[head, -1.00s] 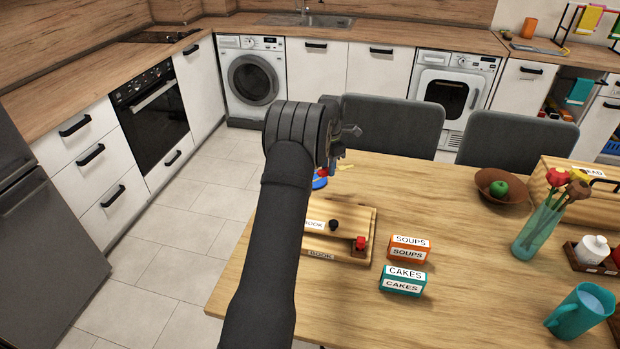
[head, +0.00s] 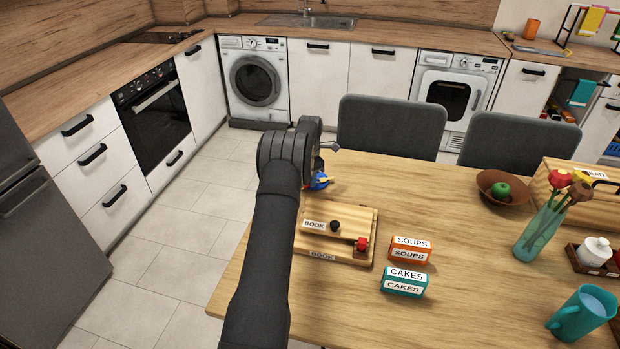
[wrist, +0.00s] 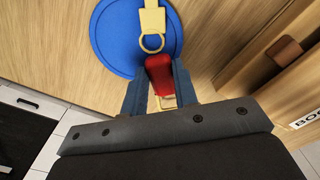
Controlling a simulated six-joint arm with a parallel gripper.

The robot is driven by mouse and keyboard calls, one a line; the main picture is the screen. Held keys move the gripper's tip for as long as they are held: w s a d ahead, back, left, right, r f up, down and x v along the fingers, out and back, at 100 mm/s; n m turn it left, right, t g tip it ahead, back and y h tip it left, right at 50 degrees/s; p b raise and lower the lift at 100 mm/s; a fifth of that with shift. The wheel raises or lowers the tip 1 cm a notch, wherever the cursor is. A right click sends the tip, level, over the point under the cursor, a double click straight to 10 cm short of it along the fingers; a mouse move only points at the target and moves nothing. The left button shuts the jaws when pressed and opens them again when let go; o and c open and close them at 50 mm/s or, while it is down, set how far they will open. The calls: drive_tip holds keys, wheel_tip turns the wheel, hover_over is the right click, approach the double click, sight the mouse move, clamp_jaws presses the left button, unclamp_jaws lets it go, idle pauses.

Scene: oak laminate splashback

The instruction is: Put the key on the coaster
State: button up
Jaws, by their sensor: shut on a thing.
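The blue round coaster (wrist: 116,38) lies on the wooden table, and part of it shows in the head view (head: 319,183) beside my wrist. My gripper (wrist: 160,78) is shut on the red tag of the key (wrist: 159,70). The key's yellow metal part and ring extend away from the fingers and overlap the coaster in the wrist view. I cannot tell whether the key touches the coaster. In the head view my arm hides most of the gripper and key.
A wooden box labelled BOOK (head: 345,225) stands close in front of the coaster. Orange SOUPS (head: 410,242) and teal CAKES (head: 405,273) boxes stand nearer. The table's left edge is close to the coaster. Chairs (head: 390,125) stand behind. The table's middle is clear.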

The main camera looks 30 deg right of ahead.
drive_tip(key=shift+f, duration=0.1)
drive_tip(key=o, duration=1)
wheel_tip(320, 180, up, 12)
drive_tip(key=shift+r, duration=0.15)
wheel_tip(320, 180, down, 12)
drive_tip(key=shift+f, duration=0.2)
drive_tip(key=shift+r, duration=1.9)
drive_tip(key=shift+f, duration=0.1)
